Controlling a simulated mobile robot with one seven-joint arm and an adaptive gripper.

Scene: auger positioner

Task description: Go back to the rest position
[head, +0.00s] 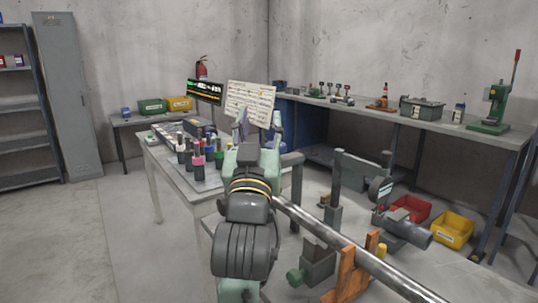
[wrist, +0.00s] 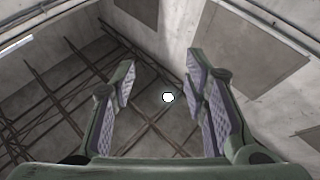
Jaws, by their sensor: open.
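My gripper (head: 259,125) is raised at the end of my arm in the middle of the head view, in front of a sheet of paper or board. In the wrist view my gripper (wrist: 160,85) has its two padded fingers wide apart with nothing between them. Behind the fingers are only the ceiling, its dark beams and the upper walls, so the gripper points upward.
A table (head: 165,170) with several coloured-top tools (head: 200,150) stands left of my arm. A long metal shaft (head: 350,255) on an orange stand (head: 347,277) lies close at right. A workbench (head: 430,122) runs along the right wall. Red (head: 412,208) and yellow (head: 453,230) bins sit low at right. Floor at left is clear.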

